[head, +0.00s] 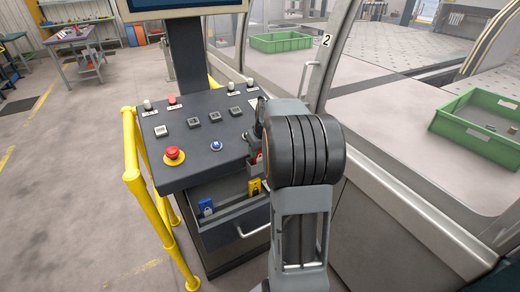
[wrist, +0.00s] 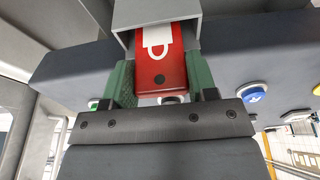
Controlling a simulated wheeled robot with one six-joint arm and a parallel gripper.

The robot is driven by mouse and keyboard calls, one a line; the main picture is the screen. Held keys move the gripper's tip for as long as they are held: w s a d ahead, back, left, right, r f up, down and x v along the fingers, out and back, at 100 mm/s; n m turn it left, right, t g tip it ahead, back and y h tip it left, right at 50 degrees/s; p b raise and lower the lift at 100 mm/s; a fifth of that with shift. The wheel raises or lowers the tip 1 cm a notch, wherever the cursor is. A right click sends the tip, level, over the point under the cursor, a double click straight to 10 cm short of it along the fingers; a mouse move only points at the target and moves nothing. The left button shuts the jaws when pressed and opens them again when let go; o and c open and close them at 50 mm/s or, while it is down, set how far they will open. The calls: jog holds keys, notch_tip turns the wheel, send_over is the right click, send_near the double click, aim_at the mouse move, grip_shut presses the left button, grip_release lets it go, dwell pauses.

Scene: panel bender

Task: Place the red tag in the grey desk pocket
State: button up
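The red tag (wrist: 160,72) with a white padlock symbol is between the green fingers of my gripper (wrist: 160,83) in the wrist view. Both fingers are against its side edges, so my gripper is shut on it. The grey desk pocket (wrist: 153,11) is at the top of the wrist view. Its wall covers the far end of the tag, and I cannot tell how deep the tag sits. In the head view, the tag (head: 254,158) is a small red patch over the pocket (head: 254,170) at the desk's front edge. My arm hides most of my gripper (head: 257,135) there.
The control desk (head: 195,165) has several buttons and a red emergency stop (head: 174,155). A yellow guard rail (head: 134,160) is left. A green crate (head: 470,135) stands right.

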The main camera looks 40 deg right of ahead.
jog(key=o, duration=0.5)
jog(key=shift+c, duration=0.2)
jog(key=shift+r+p, duration=0.35)
jog(key=b+v, duration=0.1)
jog(key=v, duration=1)
jog(key=s+a+f, duration=0.2)
jog(key=s+a, duration=0.2)
jog(key=a, duration=0.3)
jog(key=s+a+f+n, duration=0.1)
jog(key=s+a+f, duration=0.2)
jog(key=s+a, duration=0.2)
jog(key=s+a+f, duration=0.2)
jog(key=s+a, duration=0.3)
jog(key=a, duration=0.5)
jog(key=shift+a+f+n+t, duration=0.3)
jog(key=shift+a+f+t, duration=0.1)
